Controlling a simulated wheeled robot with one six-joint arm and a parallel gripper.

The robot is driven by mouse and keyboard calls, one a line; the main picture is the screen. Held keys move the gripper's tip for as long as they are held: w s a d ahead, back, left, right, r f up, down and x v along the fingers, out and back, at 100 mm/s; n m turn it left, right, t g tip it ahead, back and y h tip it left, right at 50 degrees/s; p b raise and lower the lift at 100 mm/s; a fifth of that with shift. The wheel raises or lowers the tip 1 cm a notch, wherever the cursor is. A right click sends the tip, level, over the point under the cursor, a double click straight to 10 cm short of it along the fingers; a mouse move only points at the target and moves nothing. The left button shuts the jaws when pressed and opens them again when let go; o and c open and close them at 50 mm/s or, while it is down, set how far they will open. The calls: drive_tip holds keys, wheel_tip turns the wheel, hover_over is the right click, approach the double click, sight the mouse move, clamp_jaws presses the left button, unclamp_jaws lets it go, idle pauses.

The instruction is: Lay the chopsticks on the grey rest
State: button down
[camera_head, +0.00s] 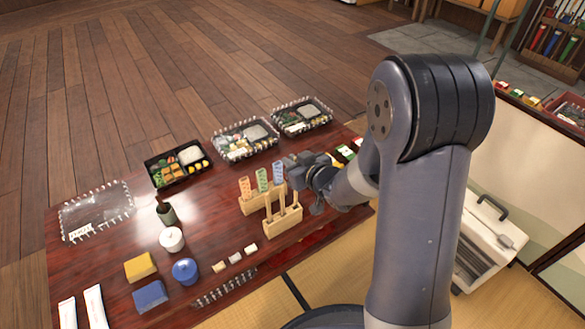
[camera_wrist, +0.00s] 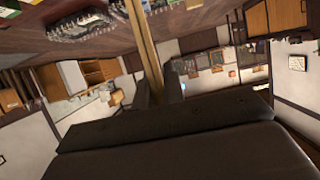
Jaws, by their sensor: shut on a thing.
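My gripper (camera_head: 298,165) is over the right part of the dark red table, by the wooden stands. In the wrist view my gripper (camera_wrist: 160,92) is shut on the chopsticks (camera_wrist: 143,40), a thin tan wooden length running up between the fingers. I cannot make them out apart from the gripper in the head view. Three small rests lie in a row near the table's front edge; the middle one (camera_head: 235,258) may be the grey rest, but their colours are hard to tell. The rests look bare, and my gripper is apart from them, farther back and to the right.
Wooden stands (camera_head: 283,222) with upright pieces are just below my gripper. A blue round pot (camera_head: 186,271), a white jar (camera_head: 171,240) and yellow (camera_head: 140,266) and blue blocks (camera_head: 150,296) stand left of the rests. Bento boxes (camera_head: 246,141) line the back.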

wheel_tip(320, 180, up, 10)
drive_tip(key=p, duration=0.7)
drive_tip(key=shift+p, duration=0.35)
idle(0.3)
